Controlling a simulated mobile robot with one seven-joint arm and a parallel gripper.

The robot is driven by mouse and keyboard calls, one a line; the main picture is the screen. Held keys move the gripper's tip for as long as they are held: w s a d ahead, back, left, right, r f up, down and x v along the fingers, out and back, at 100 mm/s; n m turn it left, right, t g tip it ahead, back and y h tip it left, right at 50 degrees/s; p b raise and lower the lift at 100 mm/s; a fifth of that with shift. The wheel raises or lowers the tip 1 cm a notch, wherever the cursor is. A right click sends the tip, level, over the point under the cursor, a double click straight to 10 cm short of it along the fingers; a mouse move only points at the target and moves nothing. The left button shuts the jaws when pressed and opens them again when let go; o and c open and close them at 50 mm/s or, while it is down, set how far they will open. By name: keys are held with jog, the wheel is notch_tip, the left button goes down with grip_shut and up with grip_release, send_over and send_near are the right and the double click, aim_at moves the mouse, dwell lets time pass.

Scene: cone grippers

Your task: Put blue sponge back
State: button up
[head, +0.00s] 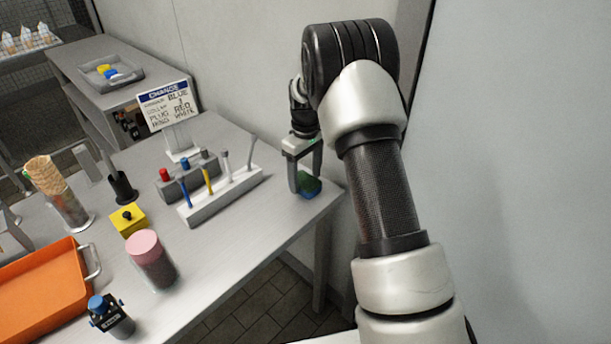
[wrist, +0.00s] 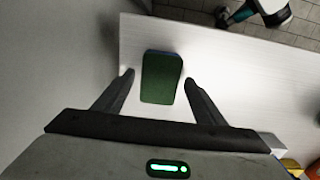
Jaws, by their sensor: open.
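The sponge (head: 309,187) lies at the far right corner of the near table, showing blue and dark green in the head view. In the wrist view the sponge (wrist: 161,80) shows a green top face with a thin blue strip along its far edge. My gripper (head: 305,178) is over it, pointing down. In the wrist view my gripper (wrist: 158,78) is open, with one finger on each side of the sponge and a visible gap on both sides. Whether the fingertips touch the table cannot be told.
A grey tray (head: 125,78) with small yellow and blue items stands on the back table. A white rack (head: 222,194) with coloured sticks and a sign (head: 166,105) stand left of my gripper. A pink-lidded jar (head: 151,262) and orange tray (head: 40,297) are nearer. A wall is close right.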

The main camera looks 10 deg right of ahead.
notch_tip(320, 180, up, 12)
jog(key=p, duration=0.1)
notch_tip(320, 180, up, 9)
jog(key=m+t, duration=0.1)
send_over(306, 180)
jog(key=s, duration=0.5)
jog(key=s+r+m+t, duration=0.25)
jog(key=s+r, duration=0.55)
jog(key=s, duration=0.4)
jog(key=s+f+m+t, duration=0.2)
jog(key=s+m, duration=0.2)
jog(key=s, duration=1.3)
notch_tip(306, 180, up, 8)
jog(key=g+p, duration=0.2)
jog(key=p, duration=1)
jog(key=shift+w+a+p, duration=0.15)
jog(key=shift+w+p, duration=0.15)
